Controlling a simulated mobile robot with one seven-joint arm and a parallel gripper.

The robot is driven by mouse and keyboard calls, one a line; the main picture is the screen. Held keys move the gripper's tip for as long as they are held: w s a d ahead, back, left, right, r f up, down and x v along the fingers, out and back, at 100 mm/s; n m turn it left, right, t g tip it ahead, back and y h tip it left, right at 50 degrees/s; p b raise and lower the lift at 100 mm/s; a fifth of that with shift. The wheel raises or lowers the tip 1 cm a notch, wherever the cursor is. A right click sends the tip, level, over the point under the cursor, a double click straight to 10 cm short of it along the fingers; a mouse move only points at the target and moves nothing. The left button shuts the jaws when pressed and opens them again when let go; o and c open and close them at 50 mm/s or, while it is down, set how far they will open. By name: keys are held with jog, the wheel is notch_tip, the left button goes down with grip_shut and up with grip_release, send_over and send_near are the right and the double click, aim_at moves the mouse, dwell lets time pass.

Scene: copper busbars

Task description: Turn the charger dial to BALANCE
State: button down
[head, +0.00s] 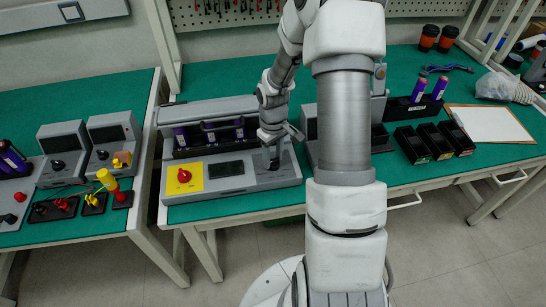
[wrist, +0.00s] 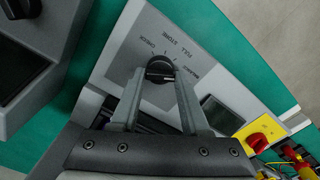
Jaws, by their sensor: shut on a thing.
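The charger is a long grey unit (head: 231,184) on the green bench in the head view, with purple cells in its rear bay. In the wrist view, its sloped panel (wrist: 125,55) carries a round black dial (wrist: 160,70) with printed labels around it, CHECK, FULL and STORE among them. The lettering closest to the right finger is small and hard to read. My gripper (wrist: 158,77) is shut on the dial, one finger on each side. The dial's pointing direction is unclear.
A red knob on a yellow plate (head: 183,177) and a dark display (head: 226,169) sit left of the dial. Another grey unit (head: 311,150) stands close to the right, partly behind my arm. Black bins (head: 412,147) lie farther right. Smaller devices (head: 62,153) fill the left bench.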

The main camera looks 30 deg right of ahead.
aim_at(273, 160)
dwell(0.4)
jog(key=shift+c, duration=1.9)
grip_release()
notch_tip(273, 160, up, 17)
jog(key=p, duration=0.2)
jog(key=shift+r, duration=0.2)
